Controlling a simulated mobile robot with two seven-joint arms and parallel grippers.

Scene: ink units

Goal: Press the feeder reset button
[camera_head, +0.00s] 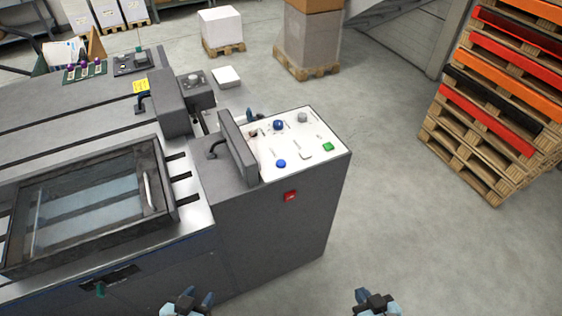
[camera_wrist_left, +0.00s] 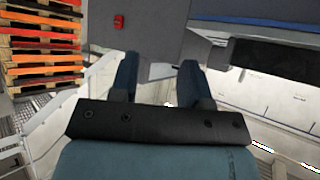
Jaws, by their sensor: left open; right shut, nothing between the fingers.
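The white control panel (camera_head: 318,138) on top of the grey machine cabinet carries a blue button (camera_head: 281,163), a pale button (camera_head: 306,155), a green button (camera_head: 328,147), a blue knob (camera_head: 279,125) and a grey knob (camera_head: 302,117). Labels are too small to read, so I cannot tell which is the feeder reset. A red switch (camera_head: 290,196) is on the cabinet's front; it also shows in the left wrist view (camera_wrist_left: 119,21). My left gripper (camera_head: 194,297) is open and empty, low in front of the machine. My right gripper (camera_head: 371,296) is shut and empty, right of the cabinet. Neither touches the panel.
An upright grey plate with a handle (camera_head: 238,147) stands along the panel's left edge. A glass-windowed cover (camera_head: 90,205) lies further left. Stacked pallets (camera_head: 490,110) stand at the right. The floor (camera_head: 410,220) between cabinet and pallets is clear.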

